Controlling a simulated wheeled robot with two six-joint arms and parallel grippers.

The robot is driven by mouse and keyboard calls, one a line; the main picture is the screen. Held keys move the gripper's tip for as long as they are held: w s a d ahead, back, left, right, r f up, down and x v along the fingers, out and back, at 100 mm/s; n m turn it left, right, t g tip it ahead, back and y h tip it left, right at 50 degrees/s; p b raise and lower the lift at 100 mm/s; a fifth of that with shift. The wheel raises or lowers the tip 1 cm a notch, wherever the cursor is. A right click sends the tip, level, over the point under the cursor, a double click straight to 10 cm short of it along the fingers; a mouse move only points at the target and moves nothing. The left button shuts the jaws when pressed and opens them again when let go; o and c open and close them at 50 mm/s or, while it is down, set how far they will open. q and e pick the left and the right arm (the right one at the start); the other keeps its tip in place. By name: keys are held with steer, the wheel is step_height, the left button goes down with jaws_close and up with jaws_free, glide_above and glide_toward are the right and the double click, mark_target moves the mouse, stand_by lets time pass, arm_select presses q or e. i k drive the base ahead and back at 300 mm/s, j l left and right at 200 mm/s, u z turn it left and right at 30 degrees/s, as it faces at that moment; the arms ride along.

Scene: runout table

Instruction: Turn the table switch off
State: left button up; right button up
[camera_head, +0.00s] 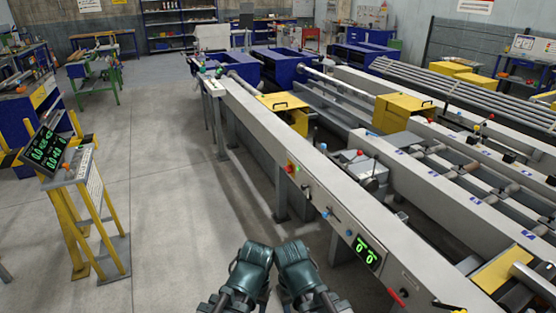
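The long grey runout table (262,120) runs from the back middle to the lower right. Its near side face carries a small control group with red, yellow and green parts (291,168). A dark round control (306,191) sits just below it, and a small blue one (326,213) further along. I cannot tell which of these is the switch, or its position. A display (366,252) on the same face shows lit green zeros. Two dark green links of my arms show at the bottom middle, apart from the table. No gripper fingers are visible.
A yellow stand (97,215) with a lit green display (45,148) stands on the left. Open concrete floor (165,190) lies between it and the table. A red handle (396,298) sticks out near the table's front end. Table legs (281,200) reach the floor.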

mark_target(288, 169)
steer(key=i+j, duration=0.15)
steer(key=i, duration=1.05)
steer(key=i+j+u, duration=0.15)
steer(key=i, duration=1)
